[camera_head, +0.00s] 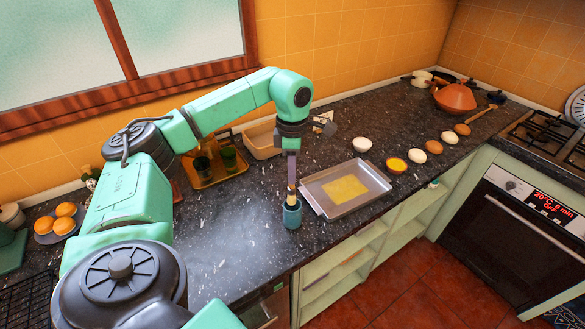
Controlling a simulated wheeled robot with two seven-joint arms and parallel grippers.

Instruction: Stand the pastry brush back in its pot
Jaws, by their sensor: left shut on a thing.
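My left gripper (291,180) points straight down in the middle of the view, above the counter. It is shut on the pastry brush (291,194), of which a short pale and brown part shows below the fingers. The brush is upright. The small blue-teal pot (292,214) stands on the dark counter directly under the gripper. The brush's lower end meets the pot's mouth and appears to be inside it; how deep it reaches is hidden by the pot's wall. My right gripper is not in view.
A metal tray (311,190) with a yellow slab lies close to the pot's right. A brown tray (206,180) with dark glasses stands left. The counter's front edge is near.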

